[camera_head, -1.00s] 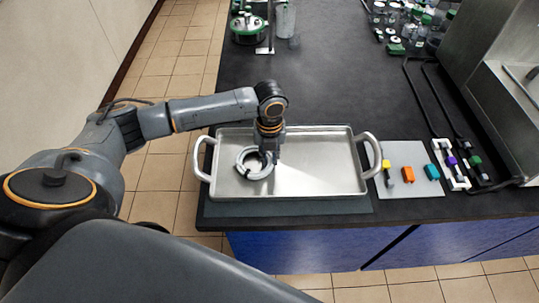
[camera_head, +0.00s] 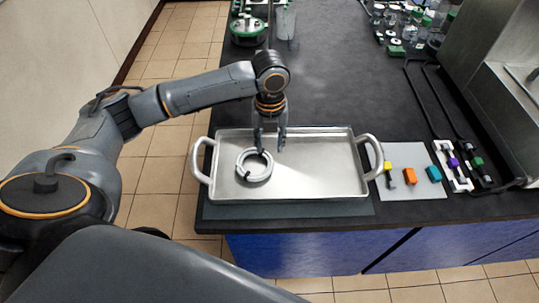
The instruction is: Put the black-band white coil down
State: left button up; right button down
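The white coil (camera_head: 254,179) with a black band lies flat in the left part of the metal tray (camera_head: 310,188). The tray sits on the dark bench top and has a handle at each end. My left gripper (camera_head: 270,150) is above the tray, just behind and a little right of the coil. Its two fingers point down, spread apart with nothing between them. One fingertip overlaps the coil's far rim in the picture, but the gripper looks clear of it. My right gripper is not in view.
A light mat (camera_head: 414,182) right of the tray holds small yellow, orange and teal pieces. A white rack (camera_head: 452,168) with purple and green parts stands farther right. Glassware with green lids (camera_head: 397,48) fills the back right.

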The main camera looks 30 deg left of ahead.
pick_arm(q)
notch_tip(320, 180, up, 5)
jog(key=shift+r, duration=0.1)
dwell(0.6)
